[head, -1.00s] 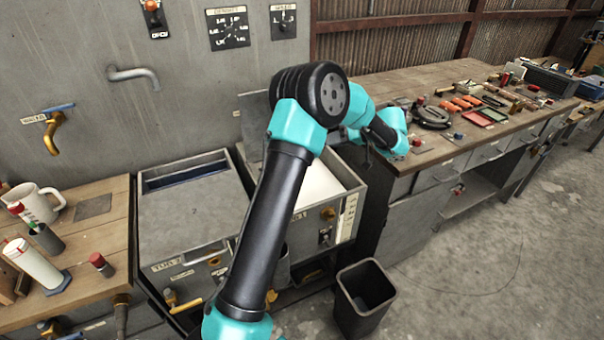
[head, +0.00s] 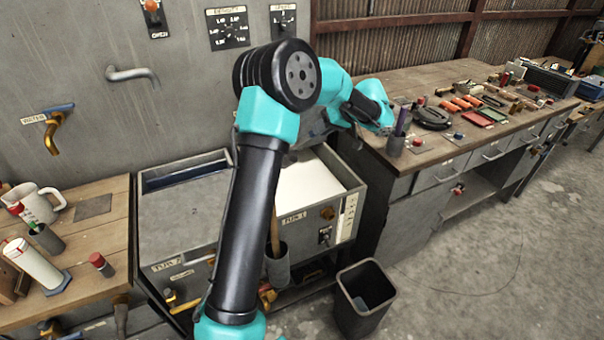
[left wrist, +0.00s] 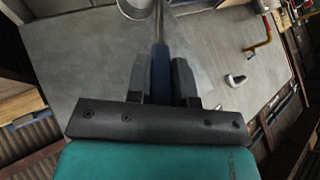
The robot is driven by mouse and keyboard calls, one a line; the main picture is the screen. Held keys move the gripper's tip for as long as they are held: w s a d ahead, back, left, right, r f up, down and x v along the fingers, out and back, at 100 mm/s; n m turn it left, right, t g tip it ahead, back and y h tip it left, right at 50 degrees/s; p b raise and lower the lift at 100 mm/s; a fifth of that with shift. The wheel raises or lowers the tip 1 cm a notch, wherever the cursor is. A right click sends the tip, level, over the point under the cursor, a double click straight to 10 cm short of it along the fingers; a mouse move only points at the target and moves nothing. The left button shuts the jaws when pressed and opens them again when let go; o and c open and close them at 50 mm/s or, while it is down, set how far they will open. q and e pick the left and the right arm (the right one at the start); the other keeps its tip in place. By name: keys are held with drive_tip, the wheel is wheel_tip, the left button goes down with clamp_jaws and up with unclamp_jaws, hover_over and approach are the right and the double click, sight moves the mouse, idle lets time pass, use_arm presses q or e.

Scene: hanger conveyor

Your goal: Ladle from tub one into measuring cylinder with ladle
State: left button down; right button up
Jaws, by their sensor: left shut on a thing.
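My left gripper (left wrist: 160,68) is shut on the blue handle (left wrist: 161,80) of the ladle. The ladle's metal shaft (left wrist: 159,20) and part of its bowl (left wrist: 136,8) show at the top of the left wrist view. In the head view my left arm crosses the middle, and its gripper and the ladle are mostly hidden. A white cylinder with a hexagonal base (head: 36,266), probably the measuring cylinder, stands on the left bench. My right gripper is not in view.
Tub two (head: 165,268) is beside tub one. A mug (head: 40,204), a dark cup (head: 47,238) and a red-topped jar (head: 101,264) share the left bench. A holder (head: 277,266) hangs before tub one. A bin (head: 366,298) stands on the floor. Tools cover the right bench.

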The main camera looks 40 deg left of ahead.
use_arm(q)
drive_tip(key=shift+s+a+r+t+h, duration=0.35)
drive_tip(key=shift+a+r+h, duration=0.2)
drive_tip(key=shift+a, duration=0.2)
drive_tip(key=shift+s+a+r+t+h, duration=0.25)
drive_tip(key=shift+s+a+r+h, duration=0.2)
drive_tip(key=shift+a+r, duration=0.25)
drive_tip(key=shift+s+a+r+h, duration=0.1)
drive_tip(key=shift+s+a+h, duration=0.25)
drive_tip(key=shift+a, duration=0.3)
drive_tip(key=s+a+t+h, duration=0.2)
drive_tip(key=s+a+h, duration=0.1)
drive_tip(key=a, duration=0.2)
drive_tip(key=shift+a+r, duration=0.35)
drive_tip(key=shift+a, duration=0.05)
drive_tip(key=shift+s+a+h, duration=0.1)
drive_tip(key=shift+s+h, duration=0.1)
drive_tip(key=shift+h, duration=0.15)
drive_tip(key=a+h, duration=0.1)
drive_tip(key=s+a+f+t, duration=0.1)
drive_tip(key=shift+s+a+h, duration=0.25)
drive_tip(key=shift+a+h, duration=0.1)
drive_tip(key=shift+h, duration=0.05)
